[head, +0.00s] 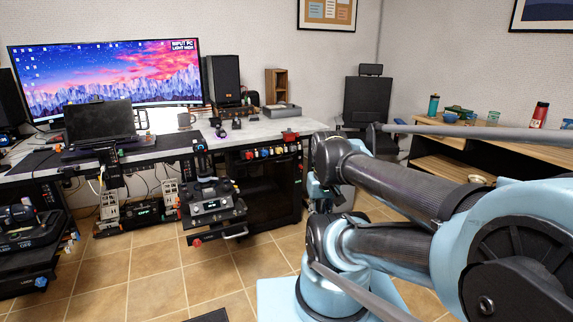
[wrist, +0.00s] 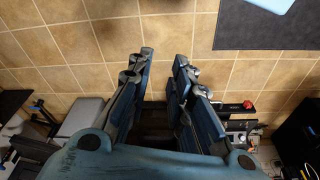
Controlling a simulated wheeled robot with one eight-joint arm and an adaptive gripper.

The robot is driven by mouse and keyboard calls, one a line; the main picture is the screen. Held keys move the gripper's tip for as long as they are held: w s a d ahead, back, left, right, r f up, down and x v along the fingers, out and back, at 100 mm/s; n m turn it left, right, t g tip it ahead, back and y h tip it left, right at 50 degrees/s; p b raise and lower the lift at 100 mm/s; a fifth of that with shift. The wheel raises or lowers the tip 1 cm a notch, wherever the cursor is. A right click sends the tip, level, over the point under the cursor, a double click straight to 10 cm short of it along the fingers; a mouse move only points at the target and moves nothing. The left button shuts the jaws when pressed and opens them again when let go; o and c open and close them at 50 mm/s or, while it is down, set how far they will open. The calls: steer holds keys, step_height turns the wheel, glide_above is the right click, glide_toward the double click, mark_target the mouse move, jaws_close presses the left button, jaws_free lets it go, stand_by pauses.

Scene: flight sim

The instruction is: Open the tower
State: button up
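A black box-shaped cabinet (head: 268,188) stands under the right end of the desk in the head view. It may be the tower, but I cannot tell for sure. Its front looks dark and closed, and its inside is too dark to make out. My gripper (wrist: 161,62) shows in the wrist view, pointing at the tiled floor. Its two dark blue fingers are apart with nothing between them, so it is open and empty. I cannot clearly make out the gripper in the head view, so its distance from the cabinet is unclear.
A desk (head: 262,128) holds a wide monitor (head: 110,78), a laptop (head: 100,122) and a speaker (head: 224,78). A wooden shelf unit (head: 450,145) is at right. The tiled floor (head: 150,280) in front is mostly clear. A dark mat (wrist: 265,30) shows in the wrist view.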

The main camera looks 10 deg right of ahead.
steer(key=w+a+r+m+t+y, duration=0.1)
steer(key=w+a+r, duration=0.15)
steer(key=w, duration=0.45)
steer(key=w+a+r+m+t+y, duration=0.1)
steer(key=w+r, duration=0.2)
steer(key=w, duration=0.5)
steer(key=w+a+r+t+y, duration=0.1)
steer(key=w+r, duration=0.2)
steer(key=w, duration=0.4)
steer(key=w+m+t+y, duration=0.2)
steer(key=w+m+t, duration=0.15)
steer(key=w, duration=1.85)
steer(key=w+d+f+m+t, duration=0.1)
steer(key=w+d+f+m, duration=0.1)
steer(key=w+f, duration=0.5)
steer(key=w+d+f+m+t, duration=0.2)
steer(key=w, duration=0.9)
steer(key=w+d+f+m+t, duration=0.25)
steer(key=w+f, duration=0.25)
steer(key=f, duration=0.3)
steer(key=w+d+f+m+t, duration=0.1)
steer(key=w+d+f+m, duration=0.3)
steer(key=f, duration=0.4)
steer(key=shift+n, duration=0.7)
steer(key=x, duration=1.8)
steer(key=shift+w+d+f, duration=0.1)
steer(key=shift+d+f, duration=0.05)
steer(key=shift+f, duration=0.25)
jaws_close()
